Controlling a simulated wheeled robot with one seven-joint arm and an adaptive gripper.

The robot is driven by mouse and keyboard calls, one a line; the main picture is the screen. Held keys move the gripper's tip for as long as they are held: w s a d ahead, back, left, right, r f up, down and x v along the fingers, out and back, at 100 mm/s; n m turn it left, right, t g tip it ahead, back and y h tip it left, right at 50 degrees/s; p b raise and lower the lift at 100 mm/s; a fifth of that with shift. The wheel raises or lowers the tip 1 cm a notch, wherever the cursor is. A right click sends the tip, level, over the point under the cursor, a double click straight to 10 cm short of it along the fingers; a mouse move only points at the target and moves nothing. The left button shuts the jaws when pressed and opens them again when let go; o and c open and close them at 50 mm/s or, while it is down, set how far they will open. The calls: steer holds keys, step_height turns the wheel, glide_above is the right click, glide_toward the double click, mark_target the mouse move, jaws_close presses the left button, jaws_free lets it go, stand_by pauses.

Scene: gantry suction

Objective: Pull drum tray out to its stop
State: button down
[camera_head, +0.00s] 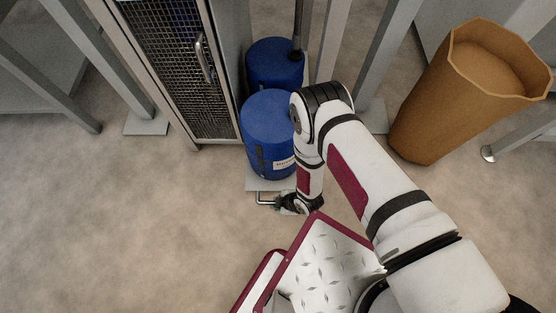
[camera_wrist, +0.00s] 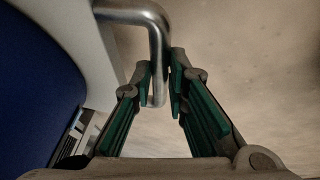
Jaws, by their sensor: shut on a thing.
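The drum tray (camera_head: 258,184) is a pale grey plate low at the floor, its front edge showing below the blue drums. A front blue drum (camera_head: 268,135) with a white label stands on it, and another blue drum (camera_head: 275,62) stands behind. The tray's metal handle (camera_head: 264,202) sticks out at the front. My gripper (camera_head: 284,202) is at the handle's right end, partly hidden by my arm. In the wrist view, the bent handle (camera_wrist: 157,45) passes between my green-padded fingers (camera_wrist: 161,85), which are shut on it. The tray's rear is hidden.
A mesh-door cabinet (camera_head: 170,60) stands close on the left of the drums. Grey posts (camera_head: 325,45) rise behind my arm. A tan bin (camera_head: 455,95) stands at the right. The floor (camera_head: 130,230) in front and to the left is clear.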

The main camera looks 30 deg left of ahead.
steer(key=shift+s+d, duration=0.15)
steer(key=shift+s, duration=0.15)
steer(key=c, duration=1.6)
jaws_free()
steer(key=shift+o, duration=0.2)
steer(key=shift+w, duration=0.1)
steer(key=v, duration=1.2)
